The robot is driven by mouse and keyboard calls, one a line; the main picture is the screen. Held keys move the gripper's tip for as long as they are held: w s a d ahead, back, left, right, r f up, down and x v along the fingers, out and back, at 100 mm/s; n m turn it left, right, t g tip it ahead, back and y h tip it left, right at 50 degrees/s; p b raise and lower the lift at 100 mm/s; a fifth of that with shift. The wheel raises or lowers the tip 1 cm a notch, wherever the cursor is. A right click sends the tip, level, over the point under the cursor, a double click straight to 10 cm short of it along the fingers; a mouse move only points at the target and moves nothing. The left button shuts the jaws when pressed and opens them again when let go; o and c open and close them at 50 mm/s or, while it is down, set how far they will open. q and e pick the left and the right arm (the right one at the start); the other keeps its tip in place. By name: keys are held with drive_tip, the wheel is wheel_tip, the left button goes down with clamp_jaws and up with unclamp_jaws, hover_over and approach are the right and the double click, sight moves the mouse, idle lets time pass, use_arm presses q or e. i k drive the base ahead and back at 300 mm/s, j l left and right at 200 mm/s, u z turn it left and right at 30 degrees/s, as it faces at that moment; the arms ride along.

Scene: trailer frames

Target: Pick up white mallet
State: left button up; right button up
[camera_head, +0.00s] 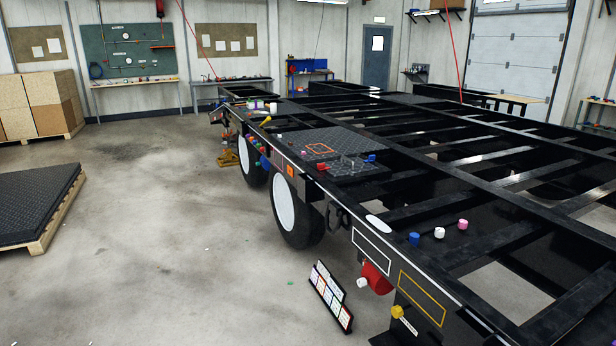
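No mallet can be made out for certain at this distance. A small white piece (439,232) stands on the near edge of the black trailer frame (480,262), between a blue piece (414,238) and a pink piece (462,224). Another white knob-like piece (362,283) shows at the trailer's side, beside a red cylinder (377,277). Whether either is a mallet head, I cannot tell.
The trailer fills the right half, with open gaps between its beams. A label stand (331,296) is on the floor beside it. A pallet with black sheets (38,203) lies at left. Workbenches (135,83) line the back wall.

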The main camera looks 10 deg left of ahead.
sight(272, 107)
drive_tip(key=i+j+u, duration=0.35)
drive_tip(key=i, duration=0.2)
drive_tip(key=i+j+u, duration=0.15)
drive_tip(key=i+u, duration=0.2)
drive_tip(key=i, duration=0.15)
drive_tip(key=i+u, duration=0.4)
drive_tip(key=i, duration=2.5)
drive_tip(key=i+z, duration=0.15)
drive_tip(key=i, duration=0.6)
drive_tip(key=i+z, duration=0.1)
drive_tip(key=i, duration=0.7)
drive_tip(key=i+j+z, duration=0.15)
drive_tip(key=i, duration=0.6)
drive_tip(key=i+z, duration=0.2)
drive_tip(key=i, duration=0.3)
drive_tip(key=i+z, duration=0.2)
drive_tip(key=i, duration=0.25)
drive_tip(key=i+j+z, duration=0.2)
drive_tip(key=i, duration=0.25)
drive_tip(key=i+j+z, duration=0.1)
drive_tip(key=z, duration=0.35)
drive_tip(key=i+j+z, duration=0.2)
drive_tip(key=z, duration=0.25)
drive_tip(key=i+j+z, duration=0.15)
drive_tip(key=z, duration=0.3)
